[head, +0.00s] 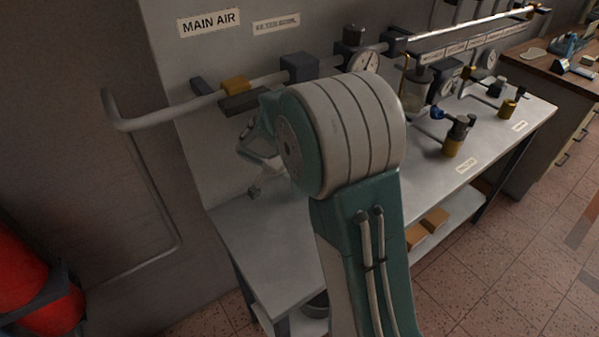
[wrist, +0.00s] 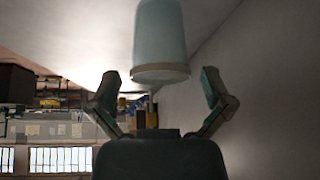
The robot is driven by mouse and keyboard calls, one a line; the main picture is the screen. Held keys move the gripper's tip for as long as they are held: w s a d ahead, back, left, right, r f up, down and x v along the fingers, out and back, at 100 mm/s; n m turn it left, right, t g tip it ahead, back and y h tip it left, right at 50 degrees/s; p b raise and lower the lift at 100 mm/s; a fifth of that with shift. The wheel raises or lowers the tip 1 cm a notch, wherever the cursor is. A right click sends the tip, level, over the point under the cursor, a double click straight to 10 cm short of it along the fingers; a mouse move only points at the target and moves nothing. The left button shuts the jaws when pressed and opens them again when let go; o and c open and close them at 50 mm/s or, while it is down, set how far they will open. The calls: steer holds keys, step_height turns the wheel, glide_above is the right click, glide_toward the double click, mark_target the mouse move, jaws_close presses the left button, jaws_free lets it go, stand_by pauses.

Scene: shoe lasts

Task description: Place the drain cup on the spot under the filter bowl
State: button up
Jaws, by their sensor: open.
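My gripper (head: 255,160) is in the head view, partly hidden behind my arm's large joint, low over the left end of the grey bench. In the wrist view its two fingers (wrist: 160,90) are apart with nothing between their tips. A pale, cup-shaped thing with a light rim (wrist: 160,40) stands ahead, centred between the fingers and cut by the top edge. It looks like the drain cup; I see no contact with it. A clear bowl, apparently the filter bowl (head: 413,88), hangs from the pipework right of my arm. The spot under it is not clearly visible.
The wall runs close behind. A red cylinder (head: 35,285) stands at lower left. The bench's front left is bare.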

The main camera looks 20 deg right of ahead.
steer(key=s+a, duration=0.1)
steer(key=a, duration=0.2)
steer(key=s+a, duration=0.1)
steer(key=a, duration=0.2)
steer(key=s+a, duration=0.1)
steer(key=a, duration=0.2)
steer(key=shift+s+a, duration=0.15)
steer(key=shift+s, duration=0.2)
steer(key=s+r+n+t+y, duration=0.1)
steer(key=s+r+n+y, duration=0.2)
steer(key=s+r+n, duration=0.3)
steer(key=s+r+n+t+y, duration=0.2)
steer(key=s+r+n, duration=0.5)
steer(key=s, duration=1)
step_height(320, 180, up, 3)
steer(key=shift+s+d+f+n+y, duration=0.1)
steer(key=shift+s+d+n+y, duration=0.15)
steer(key=shift+d+y, duration=0.3)
steer(key=shift+w+a, duration=0.1)
